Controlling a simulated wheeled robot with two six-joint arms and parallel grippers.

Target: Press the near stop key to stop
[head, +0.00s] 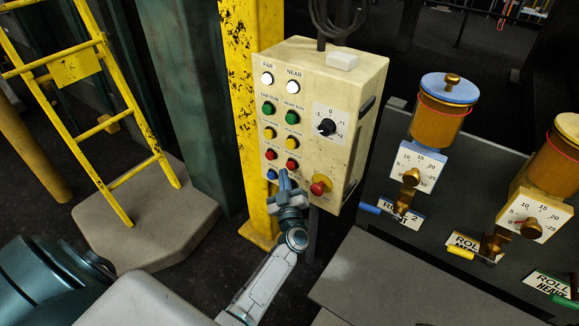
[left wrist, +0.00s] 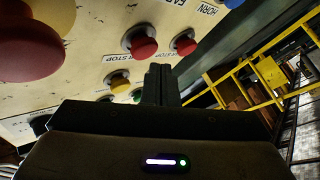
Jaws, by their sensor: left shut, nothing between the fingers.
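A cream control box (head: 300,105) has two columns of buttons, headed FAR and NEAR. The near stop key is the red button (head: 292,166) low in the right column; in the left wrist view it appears as the left of two small red buttons (left wrist: 140,43). The far red button (head: 271,154) is beside it and also shows in the wrist view (left wrist: 184,44). My left gripper (head: 284,173) is shut and empty, its tip just below the red buttons. In the wrist view its fingers (left wrist: 160,72) point at the panel; contact cannot be told. My right gripper is not in view.
A large red knob on a yellow base (head: 319,188) is right of my gripper, and a blue button (head: 271,174) is left. A black dial (head: 326,127) is higher up. A yellow post (head: 240,120) and a roll-heat console (head: 350,275) flank the box.

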